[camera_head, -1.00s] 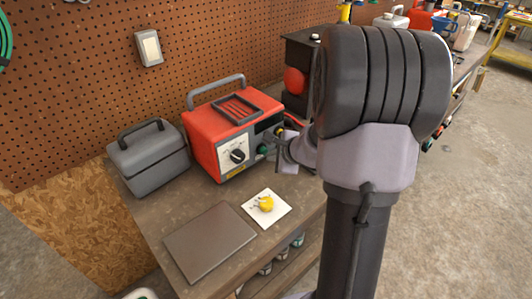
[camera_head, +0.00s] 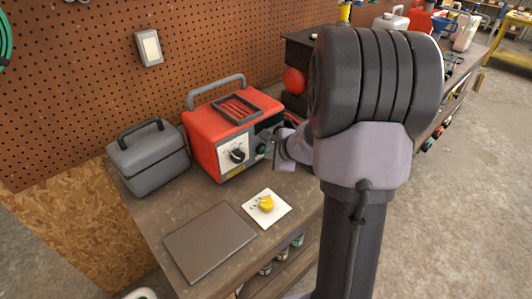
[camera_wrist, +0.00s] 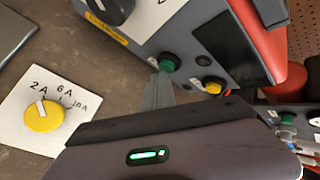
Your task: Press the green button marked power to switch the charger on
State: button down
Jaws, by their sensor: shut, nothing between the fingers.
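The red charger (camera_head: 222,125) stands on the workbench, with a handle on top and a dial on its front. In the wrist view its front panel (camera_wrist: 185,45) carries a green button (camera_wrist: 170,62), a yellow button (camera_wrist: 213,86) and a black knob (camera_wrist: 112,8). In the head view the green button (camera_head: 262,148) shows just left of my fingers. My gripper (camera_wrist: 160,75) is shut and empty, its tips right at the green button. I cannot tell whether they touch it. Any marking by the button is not readable.
A grey toolbox (camera_head: 148,158) stands left of the charger. A white card with a yellow dial (camera_head: 266,204) and a dark flat plate (camera_head: 210,240) lie on the bench in front. A black machine with a red knob (camera_head: 295,81) stands behind my gripper.

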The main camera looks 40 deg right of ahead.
jog(key=shift+s, duration=0.1)
jog(key=shift+s+d+b, duration=0.15)
jog(key=shift+s+b, duration=0.45)
jog(key=shift+s, duration=1.45)
jog(key=shift+s+d+b, duration=0.15)
jog(key=shift+s+b, duration=0.45)
jog(key=shift+s, duration=1.4)
jog(key=a+r+n+y, duration=0.2)
jog(key=a+r+n, duration=0.25)
jog(key=a, duration=0.55)
jog(key=a+r+n+y, duration=0.2)
jog(key=a+r+n, duration=0.25)
jog(key=a, duration=0.45)
jog(key=s+a+r+n+g+h, duration=0.1)
jog(key=s+a+r+n+g, duration=0.1)
jog(key=s+a+n, duration=0.9)
jog(key=s+g, duration=0.1)
jog(key=s, duration=0.2)
jog(key=shift+s+a+r+n, duration=0.2)
jog(key=shift+s+a+n, duration=0.1)
jog(key=shift+n, duration=0.1)
